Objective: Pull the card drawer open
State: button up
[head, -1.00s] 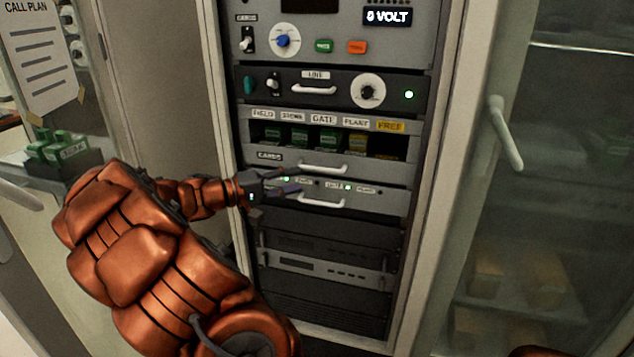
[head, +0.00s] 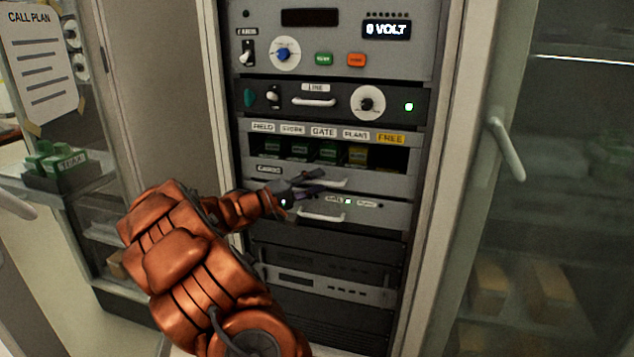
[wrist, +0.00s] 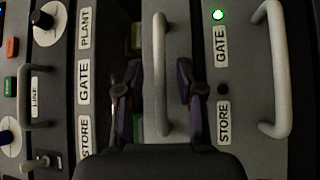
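The card drawer (head: 383,180) is the grey front labelled CARDS, below the slots with green cards and one yellowish card. Its pale bar handle (head: 348,183) runs across it and also shows in the wrist view (wrist: 160,75). My gripper (head: 318,182) is at the left part of this handle. In the wrist view my gripper (wrist: 158,68) is open, with one dark finger on each side of the handle and gaps between. I cannot tell how deep the fingers reach past the bar. The drawer appears flush with the rack.
Just below is another panel with its own handle (head: 322,217) and a green light. Above is the LINE panel (head: 315,101). A glass door with a handle (head: 506,150) stands at right. A tray of green blocks (head: 62,172) is at left.

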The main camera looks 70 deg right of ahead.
jog(key=shift+s+d, duration=0.15)
jog(key=shift+d, duration=0.1)
grip_shut()
dwell(0.6)
